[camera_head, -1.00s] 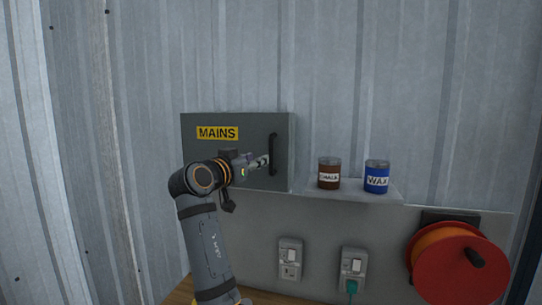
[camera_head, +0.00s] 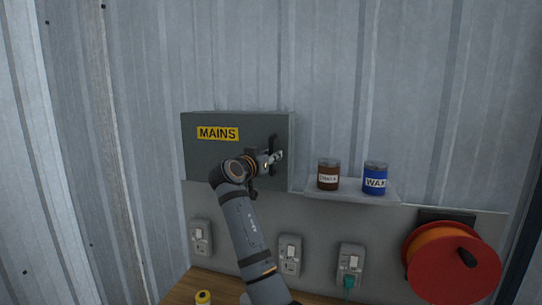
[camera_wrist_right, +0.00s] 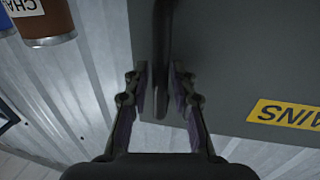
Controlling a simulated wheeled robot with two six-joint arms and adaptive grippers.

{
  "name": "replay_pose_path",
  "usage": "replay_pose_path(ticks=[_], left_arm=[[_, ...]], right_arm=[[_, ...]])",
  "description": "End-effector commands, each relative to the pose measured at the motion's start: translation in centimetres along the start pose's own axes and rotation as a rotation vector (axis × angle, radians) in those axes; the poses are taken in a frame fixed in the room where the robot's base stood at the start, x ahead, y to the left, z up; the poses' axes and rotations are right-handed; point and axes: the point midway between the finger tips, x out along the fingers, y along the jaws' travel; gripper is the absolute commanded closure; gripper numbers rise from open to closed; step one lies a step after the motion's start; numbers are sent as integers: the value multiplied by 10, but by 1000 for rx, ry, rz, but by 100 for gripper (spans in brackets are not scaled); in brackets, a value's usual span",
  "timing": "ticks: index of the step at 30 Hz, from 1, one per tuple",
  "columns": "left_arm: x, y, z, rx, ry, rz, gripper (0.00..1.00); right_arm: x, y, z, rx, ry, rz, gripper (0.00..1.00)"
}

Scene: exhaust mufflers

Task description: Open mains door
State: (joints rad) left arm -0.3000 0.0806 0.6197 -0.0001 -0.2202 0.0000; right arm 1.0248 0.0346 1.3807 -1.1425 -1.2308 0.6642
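The mains door (camera_head: 205,158) is the dark grey front of a wall box with a yellow MAINS label (camera_head: 217,133). It looks shut. Its black vertical handle (camera_head: 273,145) is near the door's right edge. My right gripper (camera_head: 277,157) is at the lower part of the handle. In the right wrist view my right gripper (camera_wrist_right: 159,92) is open, with one finger on each side of the handle (camera_wrist_right: 163,50). Gaps show between fingers and handle, and the handle's end lies between the fingertips. My left gripper is not in view.
A shelf (camera_head: 350,194) to the right of the box holds a brown chalk tin (camera_head: 328,175) and a blue wax tin (camera_head: 375,179). Below are wall sockets (camera_head: 290,254) and a red cable reel (camera_head: 455,262). A yellow object (camera_head: 203,297) is on the wooden bench.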

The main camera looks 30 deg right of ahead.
Motion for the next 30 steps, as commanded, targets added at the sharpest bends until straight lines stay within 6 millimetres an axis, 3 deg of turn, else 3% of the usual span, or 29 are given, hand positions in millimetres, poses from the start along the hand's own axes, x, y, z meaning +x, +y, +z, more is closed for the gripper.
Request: replay_pose_path(ticks=[1,4,30], left_arm=[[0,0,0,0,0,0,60],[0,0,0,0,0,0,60],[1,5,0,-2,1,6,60]], right_arm=[[0,0,0,0,0,0,86],[0,0,0,0,0,0,100],[-4,-3,0,-1,-2,22,100]])
